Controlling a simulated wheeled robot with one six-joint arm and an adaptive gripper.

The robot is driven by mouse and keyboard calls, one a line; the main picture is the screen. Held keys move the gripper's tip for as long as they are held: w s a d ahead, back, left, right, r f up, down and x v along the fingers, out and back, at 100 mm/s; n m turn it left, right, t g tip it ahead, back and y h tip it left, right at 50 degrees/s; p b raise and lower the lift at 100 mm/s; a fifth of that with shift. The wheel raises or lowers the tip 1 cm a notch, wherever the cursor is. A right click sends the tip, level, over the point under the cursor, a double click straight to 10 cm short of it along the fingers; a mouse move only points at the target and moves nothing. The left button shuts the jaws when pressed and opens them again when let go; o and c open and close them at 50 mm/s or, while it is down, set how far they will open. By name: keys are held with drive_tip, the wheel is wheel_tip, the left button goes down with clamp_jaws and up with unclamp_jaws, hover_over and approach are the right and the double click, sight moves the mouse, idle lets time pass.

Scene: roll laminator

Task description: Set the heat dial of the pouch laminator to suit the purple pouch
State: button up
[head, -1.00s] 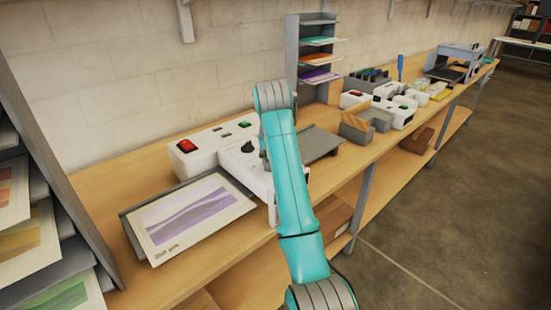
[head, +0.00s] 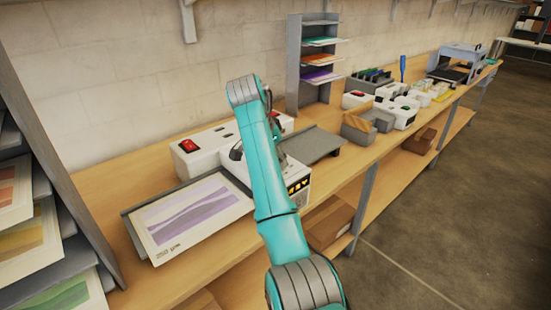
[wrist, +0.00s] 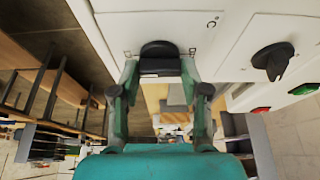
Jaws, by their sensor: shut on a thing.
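The white pouch laminator (head: 203,157) stands on the bench, partly hidden by my arm. A sheet with a purple wave print (head: 190,212), marked 250 µm, lies on the grey tray at its left. In the wrist view my gripper (wrist: 160,72) is shut on a black knob (wrist: 160,50) at the edge of the laminator's white body. I cannot read a scale around this knob or tell its setting. A second black knob (wrist: 272,60) with a pointer sits apart from my fingers. In the head view my arm hides the gripper.
A red switch (head: 187,145) is on the laminator's left end. A dark panel with yellow characters (head: 298,185) is on its front. A grey tray (head: 315,143) extends behind.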

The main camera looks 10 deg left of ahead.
drive_tip(key=shift+f+m, duration=0.1)
drive_tip(key=shift+m, duration=0.2)
drive_tip(key=o, duration=1.1)
drive_tip(key=shift+o, duration=0.2)
